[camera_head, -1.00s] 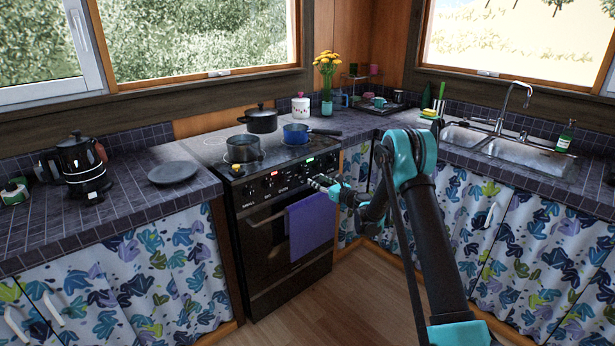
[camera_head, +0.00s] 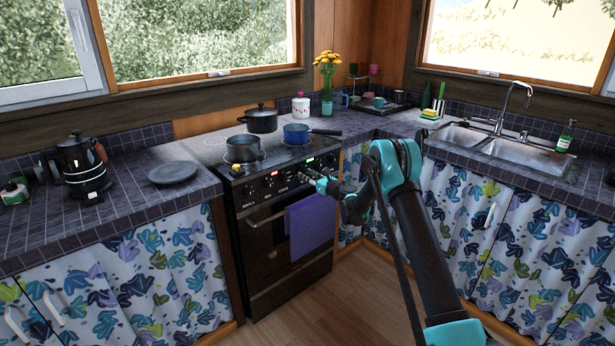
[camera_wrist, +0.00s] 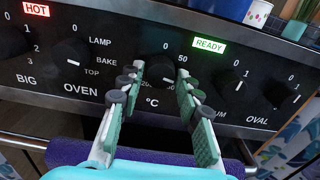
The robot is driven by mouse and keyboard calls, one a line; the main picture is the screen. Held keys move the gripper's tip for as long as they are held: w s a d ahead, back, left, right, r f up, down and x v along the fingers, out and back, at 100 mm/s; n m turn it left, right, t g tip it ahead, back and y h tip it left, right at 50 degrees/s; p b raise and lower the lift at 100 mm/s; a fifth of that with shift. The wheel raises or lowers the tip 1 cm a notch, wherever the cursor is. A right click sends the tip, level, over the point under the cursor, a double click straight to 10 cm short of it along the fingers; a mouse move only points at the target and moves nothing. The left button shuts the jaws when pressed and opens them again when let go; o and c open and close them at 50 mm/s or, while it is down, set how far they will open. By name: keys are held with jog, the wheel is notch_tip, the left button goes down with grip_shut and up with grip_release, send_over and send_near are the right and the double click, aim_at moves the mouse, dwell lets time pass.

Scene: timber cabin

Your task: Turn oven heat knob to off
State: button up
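The oven heat knob (camera_wrist: 153,69), black and marked °C, sits on the black control panel in the wrist view. Its lower part shows a pale mark, and 0 and 50 are printed above it. My gripper (camera_wrist: 160,72) has its two grey-green padded fingers apart, one on each side of this knob. I cannot tell whether the tips touch it. In the head view my gripper (camera_head: 312,180) is at the right part of the front panel of the oven (camera_head: 270,235), and it hides the knob there.
The OVEN mode knob (camera_wrist: 71,58) is left of my fingers; the OVAL knob (camera_wrist: 284,95) and another are right. Red HOT and green READY lights glow. A purple towel (camera_head: 312,226) hangs on the oven handle below. Pots, including a blue one (camera_head: 296,133), stand on the stove.

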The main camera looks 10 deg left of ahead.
grip_shut()
jog(key=shift+n, duration=0.3)
jog(key=n, duration=0.3)
jog(key=shift+n, duration=0.4)
jog(key=n, duration=1)
jog(key=shift+d, duration=0.1)
jog(key=n, duration=0.5)
jog(key=shift+n, duration=0.4)
